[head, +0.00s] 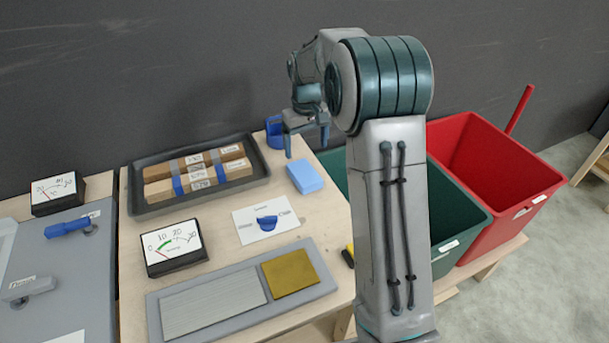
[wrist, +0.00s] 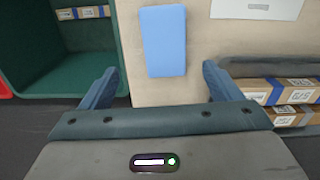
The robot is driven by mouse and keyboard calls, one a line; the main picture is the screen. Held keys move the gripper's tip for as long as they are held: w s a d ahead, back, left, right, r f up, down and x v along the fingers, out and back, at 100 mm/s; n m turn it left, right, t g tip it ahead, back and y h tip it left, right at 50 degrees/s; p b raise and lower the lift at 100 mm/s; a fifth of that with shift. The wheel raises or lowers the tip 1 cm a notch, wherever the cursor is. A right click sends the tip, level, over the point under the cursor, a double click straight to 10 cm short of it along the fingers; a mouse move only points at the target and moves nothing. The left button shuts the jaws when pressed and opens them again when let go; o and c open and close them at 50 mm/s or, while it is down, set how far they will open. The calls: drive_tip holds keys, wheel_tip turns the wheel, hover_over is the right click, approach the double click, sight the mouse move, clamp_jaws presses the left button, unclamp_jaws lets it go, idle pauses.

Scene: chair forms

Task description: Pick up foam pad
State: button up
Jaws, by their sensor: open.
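The foam pad is a light blue rectangular block (head: 305,177) lying flat on the wooden table, right of the black tray. It also shows in the wrist view (wrist: 163,41), at the top middle, ahead of the space between my fingers. My gripper (head: 306,143) is above the table near the back edge, over the area behind the pad. In the wrist view my gripper (wrist: 160,85) has its two fingers spread wide, with nothing between them. The gripper does not touch the pad.
A black tray (head: 137,205) holds cardboard boxes left of the pad. A blue holder (head: 273,130) stands behind it. A white card (head: 245,230) lies in front. A green bin (head: 458,200) and a red bin (head: 500,150) stand to the right. Gauges and a grey panel (head: 318,290) sit nearer.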

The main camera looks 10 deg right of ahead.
sight(304, 172)
wheel_tip(304, 172, down, 3)
drive_tip(key=shift+f, duration=0.15)
drive_tip(key=shift+s+a+f+p, duration=0.15)
drive_tip(key=shift+f+p, duration=0.1)
drive_tip(key=shift+f, duration=1.1)
drive_tip(key=shift+a+f+p, duration=0.15)
drive_tip(key=shift+f+p, duration=0.1)
drive_tip(key=shift+f, duration=1.05)
drive_tip(key=c, duration=1.1)
